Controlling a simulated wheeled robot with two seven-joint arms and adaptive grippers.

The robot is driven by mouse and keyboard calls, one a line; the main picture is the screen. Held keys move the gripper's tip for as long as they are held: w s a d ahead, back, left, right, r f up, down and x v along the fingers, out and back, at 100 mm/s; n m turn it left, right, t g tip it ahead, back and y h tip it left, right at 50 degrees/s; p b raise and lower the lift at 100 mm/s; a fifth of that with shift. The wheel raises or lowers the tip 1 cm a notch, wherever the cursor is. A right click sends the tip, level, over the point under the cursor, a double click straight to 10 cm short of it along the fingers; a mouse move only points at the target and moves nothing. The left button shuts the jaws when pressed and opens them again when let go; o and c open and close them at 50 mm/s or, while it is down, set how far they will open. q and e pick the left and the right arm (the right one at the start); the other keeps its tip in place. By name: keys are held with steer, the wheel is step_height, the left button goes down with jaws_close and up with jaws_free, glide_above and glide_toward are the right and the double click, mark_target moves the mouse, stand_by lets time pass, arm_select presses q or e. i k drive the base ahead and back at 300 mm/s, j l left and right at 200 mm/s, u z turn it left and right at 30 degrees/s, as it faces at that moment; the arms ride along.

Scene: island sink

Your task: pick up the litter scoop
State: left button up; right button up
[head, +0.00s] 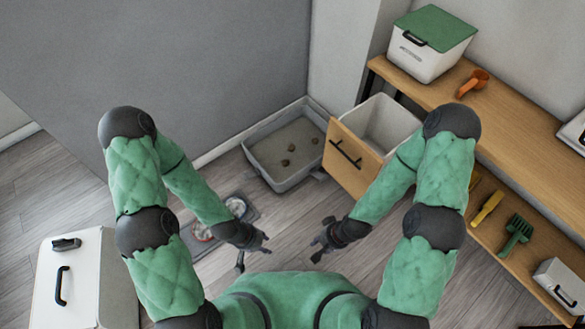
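A green tool with slots or teeth (516,236) lies on the lower wooden shelf at the right; it looks like the litter scoop, though it is small in view. An orange scoop-like tool with a rounded head (472,84) lies on the upper shelf, so I cannot be fully sure which is the litter scoop. My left gripper (257,252) is open and empty above the floor at the centre. My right gripper (323,240) is open and empty to its right. Both are well apart from the two tools.
A grey litter tray (262,160) with several brown clumps stands on the floor by an open wooden drawer (345,170). A green-lidded bin (408,62) stands on the upper shelf (520,125). A yellow tool (486,208) lies on the lower shelf. A white container (85,270) stands at left.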

mark_target(521, 229)
steer(key=z, duration=2.35)
steer(key=i+j, duration=0.4)
steer(key=i, duration=0.2)
steer(key=i+j, duration=0.45)
steer(key=i, duration=0.2)
steer(key=l+z, duration=0.05)
